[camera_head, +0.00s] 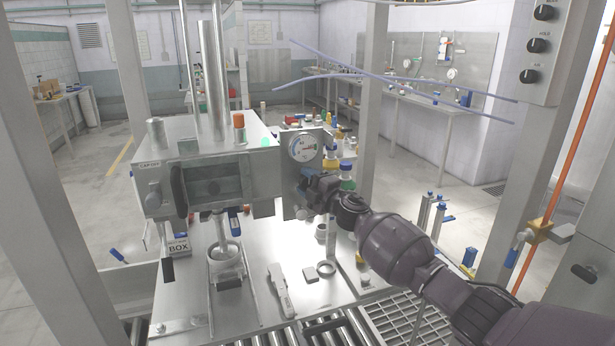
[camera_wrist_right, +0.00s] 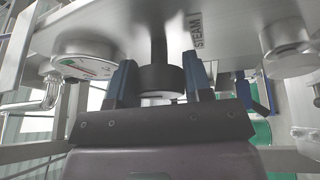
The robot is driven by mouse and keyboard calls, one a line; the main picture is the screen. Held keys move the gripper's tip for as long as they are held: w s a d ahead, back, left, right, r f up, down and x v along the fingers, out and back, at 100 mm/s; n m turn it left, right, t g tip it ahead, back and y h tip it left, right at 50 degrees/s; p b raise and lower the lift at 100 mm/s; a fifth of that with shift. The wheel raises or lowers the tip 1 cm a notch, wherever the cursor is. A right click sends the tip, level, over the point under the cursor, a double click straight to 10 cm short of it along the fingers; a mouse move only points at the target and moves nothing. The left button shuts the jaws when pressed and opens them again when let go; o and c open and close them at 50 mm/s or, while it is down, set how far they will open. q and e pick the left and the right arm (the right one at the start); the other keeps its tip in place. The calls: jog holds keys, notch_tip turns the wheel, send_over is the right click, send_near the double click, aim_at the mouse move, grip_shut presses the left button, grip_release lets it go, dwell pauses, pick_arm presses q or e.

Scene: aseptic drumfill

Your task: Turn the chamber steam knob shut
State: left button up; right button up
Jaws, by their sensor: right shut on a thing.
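The steam knob (camera_wrist_right: 160,78) is a dark round knob on a dark stem, beside a STEAM label (camera_wrist_right: 197,30) on the metal panel (camera_wrist_right: 110,28) in the right wrist view. My right gripper (camera_wrist_right: 160,68) has one blue-black finger on each side of the knob and is shut on it. In the head view my right gripper (camera_head: 314,190) reaches in from the lower right to the panel below the round gauge (camera_head: 303,148), and hides the knob there. The knob's turn position cannot be told. My left gripper is in neither view.
The steel chamber (camera_head: 215,175) with its window stands left of the gripper. A white-faced gauge (camera_wrist_right: 85,62) and a metal cylinder (camera_wrist_right: 287,48) flank the knob. Small parts lie on the bench (camera_head: 250,315) below. A steel post (camera_head: 375,90) rises behind.

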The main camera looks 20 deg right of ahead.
jog(key=shift+n, duration=0.3)
jog(key=o, duration=0.9)
jog(key=shift+s, duration=0.1)
jog(key=p+v, duration=0.1)
jog(key=v, duration=0.9)
jog(key=shift+s+d+r, duration=0.15)
jog(key=shift+s+d, duration=0.1)
jog(key=shift+s, duration=0.1)
